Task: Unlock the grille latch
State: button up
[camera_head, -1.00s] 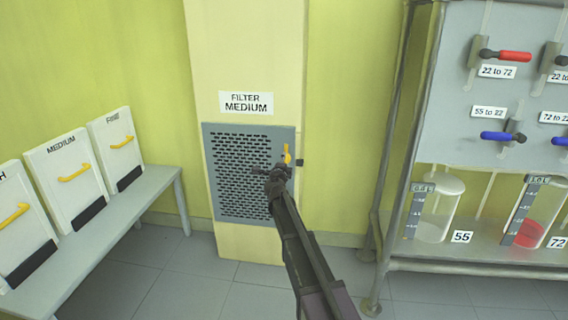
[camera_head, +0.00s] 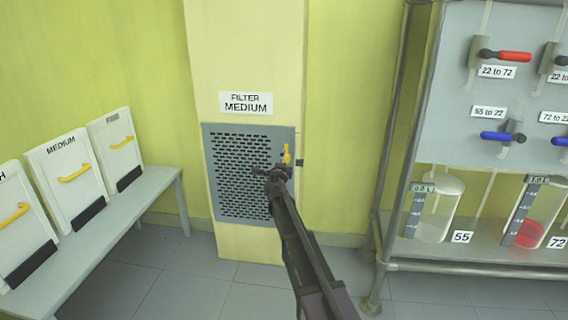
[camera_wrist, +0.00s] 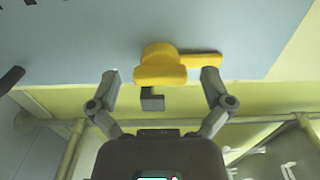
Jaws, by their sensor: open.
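The grey grille (camera_head: 240,172) is set in a cream pillar below a "FILTER MEDIUM" sign. Its yellow latch (camera_head: 286,155) is at the right edge of the grille. In the wrist view the yellow latch (camera_wrist: 160,66) shows a rounded knob with an arm pointing right, and a small grey bracket (camera_wrist: 152,99) lies just below it. My gripper (camera_wrist: 161,76) is open, with one finger on each side of the latch knob and a gap to each. In the head view my gripper (camera_head: 272,171) is in front of the grille, just below the latch.
A bench (camera_head: 110,218) at left holds white filter panels with yellow handles, one marked "MEDIUM" (camera_head: 66,172). At right, a metal rack (camera_head: 396,190) carries red and blue valves and clear vessels. The floor between is clear.

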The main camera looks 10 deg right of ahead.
jog(key=shift+s, duration=0.15)
jog(key=v, duration=1.1)
jog(key=shift+s, duration=0.35)
jog(key=shift+a, duration=0.15)
